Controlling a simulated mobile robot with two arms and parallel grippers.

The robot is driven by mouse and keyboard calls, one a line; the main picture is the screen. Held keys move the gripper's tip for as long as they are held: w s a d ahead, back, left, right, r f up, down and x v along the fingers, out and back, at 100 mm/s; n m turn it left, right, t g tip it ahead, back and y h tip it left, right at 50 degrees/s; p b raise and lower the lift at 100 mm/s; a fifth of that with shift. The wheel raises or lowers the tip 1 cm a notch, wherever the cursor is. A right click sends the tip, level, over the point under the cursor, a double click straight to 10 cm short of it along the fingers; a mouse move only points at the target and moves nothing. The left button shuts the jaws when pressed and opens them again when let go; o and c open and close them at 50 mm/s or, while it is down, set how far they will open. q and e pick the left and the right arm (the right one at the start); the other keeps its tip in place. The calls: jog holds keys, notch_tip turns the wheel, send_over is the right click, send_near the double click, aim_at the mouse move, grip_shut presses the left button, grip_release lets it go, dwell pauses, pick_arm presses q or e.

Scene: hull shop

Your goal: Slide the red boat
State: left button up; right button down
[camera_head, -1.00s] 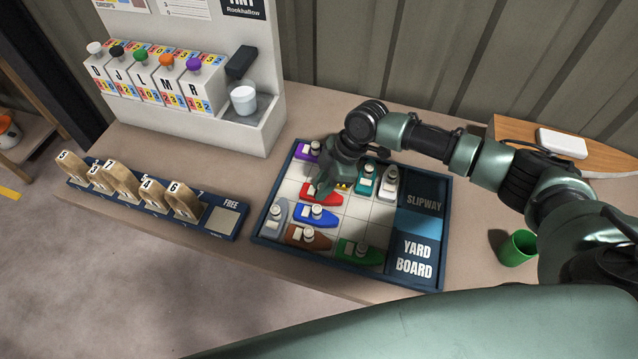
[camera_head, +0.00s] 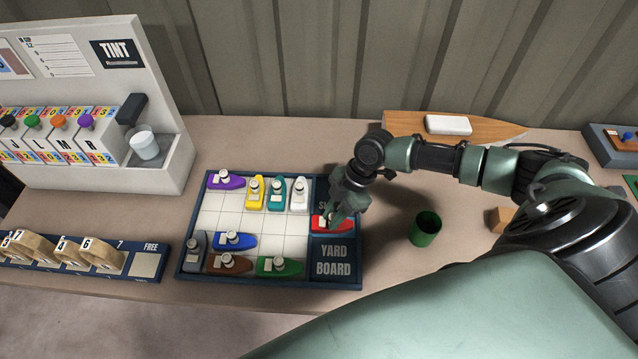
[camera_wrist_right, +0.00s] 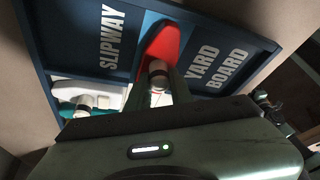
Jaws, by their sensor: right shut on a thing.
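The red boat (camera_head: 324,226) lies in the light blue gap on the right side of the yard board (camera_head: 270,284), between the SLIPWAY panel and the YARD BOARD panel. My right gripper (camera_head: 337,214) comes down from above and is shut on the boat's small white cabin. In the right wrist view the red hull (camera_wrist_right: 163,42) points out between the two lettered panels, its cabin between my fingers (camera_wrist_right: 160,84). The gripper hides part of the SLIPWAY panel in the head view. My left gripper is not in view.
On the board's grid stand a purple boat (camera_head: 226,180), yellow, teal, white, grey, blue (camera_head: 234,241), brown and green boats. A green cup (camera_head: 425,229) stands right of the board. The tint machine (camera_head: 150,100) and number rack (camera_head: 80,262) are at left.

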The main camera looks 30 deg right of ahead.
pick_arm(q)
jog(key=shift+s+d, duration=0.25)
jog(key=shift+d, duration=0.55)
pick_arm(e)
jog(key=shift+d, duration=0.2)
jog(key=c, duration=1.3)
grip_release()
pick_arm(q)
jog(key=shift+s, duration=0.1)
pick_arm(e)
jog(key=shift+o, duration=0.2)
jog(key=shift+s, duration=0.15)
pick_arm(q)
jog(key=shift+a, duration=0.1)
pick_arm(e)
jog(key=shift+r, duration=0.1)
jog(key=shift+d+r, duration=0.2)
jog(key=shift+r, duration=0.05)
jog(key=b+v, duration=0.1)
jog(key=v, duration=0.5)
jog(key=shift+d+r+b, duration=0.15)
jog(key=shift+r+b, duration=0.05)
jog(key=shift+b, duration=0.2)
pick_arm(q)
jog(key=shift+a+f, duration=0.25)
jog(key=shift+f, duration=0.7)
pick_arm(e)
jog(key=shift+r, duration=0.4)
